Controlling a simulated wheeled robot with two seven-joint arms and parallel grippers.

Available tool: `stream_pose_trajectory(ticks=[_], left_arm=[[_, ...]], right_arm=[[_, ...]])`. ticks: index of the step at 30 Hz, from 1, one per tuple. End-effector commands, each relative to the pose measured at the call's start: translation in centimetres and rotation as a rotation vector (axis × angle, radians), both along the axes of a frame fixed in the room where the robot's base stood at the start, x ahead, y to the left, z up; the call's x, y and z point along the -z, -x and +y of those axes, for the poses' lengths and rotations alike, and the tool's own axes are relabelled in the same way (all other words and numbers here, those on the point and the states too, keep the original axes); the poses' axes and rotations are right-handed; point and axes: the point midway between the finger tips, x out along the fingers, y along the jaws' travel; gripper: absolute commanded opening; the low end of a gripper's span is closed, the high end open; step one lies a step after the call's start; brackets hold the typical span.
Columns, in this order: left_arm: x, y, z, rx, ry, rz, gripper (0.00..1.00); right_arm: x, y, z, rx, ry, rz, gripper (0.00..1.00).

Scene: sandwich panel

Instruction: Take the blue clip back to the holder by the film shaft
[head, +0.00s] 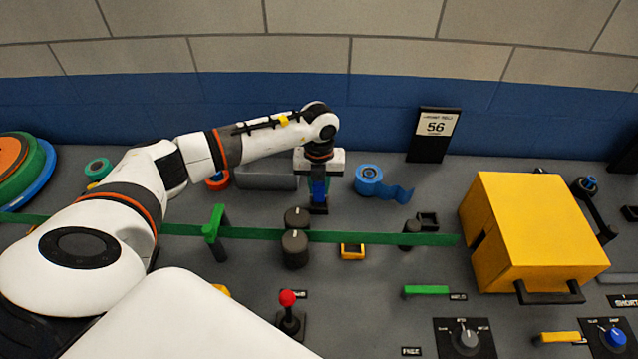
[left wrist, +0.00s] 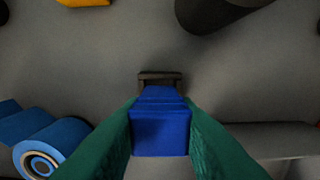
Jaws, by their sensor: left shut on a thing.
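My left gripper (head: 319,178) points down over the panel and is shut on the blue clip (head: 318,190). In the left wrist view the blue clip (left wrist: 161,130) sits between my green finger pads. A small dark holder (head: 318,209) is right below the clip, and it also shows past the clip's far end in the left wrist view (left wrist: 160,77). The clip overlaps the holder in both views; I cannot tell whether it is seated in it. A grey cylinder (head: 262,178), possibly the film shaft, lies left of the gripper. My right gripper is not in view.
A green strip (head: 375,238) runs across the panel past dark rollers (head: 295,248) to a yellow box (head: 530,235). A blue roll (head: 368,180) lies close right of the gripper. A yellow holder (head: 352,251) and a red-knobbed lever (head: 288,300) are nearer.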

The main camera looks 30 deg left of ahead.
Motion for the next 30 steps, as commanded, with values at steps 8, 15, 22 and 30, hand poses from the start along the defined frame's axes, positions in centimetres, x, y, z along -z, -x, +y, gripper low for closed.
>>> stream_pose_trajectory(ticks=[8, 15, 22, 30], left_arm=[[1.0, 0.0, 0.0, 0.0, 0.0, 0.0, 0.04], [1.7, 0.0, 0.0, 0.0, 0.0, 0.0, 0.04], [1.8, 0.0, 0.0, 0.0, 0.0, 0.0, 0.04], [2.1, 0.0, 0.0, 0.0, 0.0, 0.0, 0.04]], right_arm=[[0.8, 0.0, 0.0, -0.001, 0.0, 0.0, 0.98], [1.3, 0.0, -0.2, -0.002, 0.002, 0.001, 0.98], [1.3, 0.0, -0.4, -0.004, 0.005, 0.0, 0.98], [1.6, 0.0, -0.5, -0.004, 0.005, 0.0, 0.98]])
